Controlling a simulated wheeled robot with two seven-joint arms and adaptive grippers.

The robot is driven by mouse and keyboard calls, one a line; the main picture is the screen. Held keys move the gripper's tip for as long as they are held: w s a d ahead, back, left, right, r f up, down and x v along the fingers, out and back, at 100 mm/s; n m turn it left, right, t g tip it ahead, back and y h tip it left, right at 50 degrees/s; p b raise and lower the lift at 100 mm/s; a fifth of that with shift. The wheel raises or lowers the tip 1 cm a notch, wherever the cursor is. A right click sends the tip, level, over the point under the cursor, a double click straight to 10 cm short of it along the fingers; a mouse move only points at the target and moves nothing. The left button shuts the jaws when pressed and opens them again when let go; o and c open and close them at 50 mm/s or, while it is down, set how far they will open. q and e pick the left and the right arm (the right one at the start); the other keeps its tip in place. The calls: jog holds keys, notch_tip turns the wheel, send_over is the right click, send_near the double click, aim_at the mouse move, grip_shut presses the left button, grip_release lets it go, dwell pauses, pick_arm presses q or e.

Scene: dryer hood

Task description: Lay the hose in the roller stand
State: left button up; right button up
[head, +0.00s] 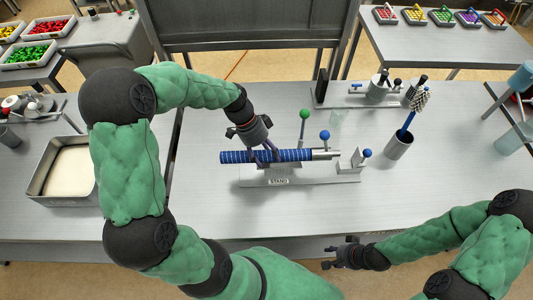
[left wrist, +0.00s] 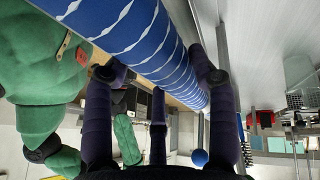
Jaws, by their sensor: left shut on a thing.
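The hose (head: 290,155) is a blue ribbed tube with pale rings and a silver end piece on its right. It lies level, left to right, above the metal stand (head: 315,180), which is labelled STAND. My left gripper (head: 263,155) is shut on the hose left of its middle. In the left wrist view the hose (left wrist: 135,38) runs diagonally between the fingers (left wrist: 160,76). I cannot tell if the hose touches the stand's rollers, as the gripper and hose hide them. My right gripper (head: 327,256) is empty at the table's front edge, its fingers apart.
A green-knobbed post (head: 304,115) and a blue-knobbed post (head: 324,136) rise behind the hose. A metal cup (head: 398,147) with a brush stands right, and a fixture (head: 365,94) behind. A tray (head: 67,170) is at left. The front table strip is clear.

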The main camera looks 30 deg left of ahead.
pick_arm(q)
jog(key=shift+f+b, duration=0.4)
jog(key=o, duration=1.1)
jog(key=shift+o, duration=1)
jog(key=o, duration=0.6)
jog(key=shift+c, duration=0.2)
jog(key=v, duration=1.2)
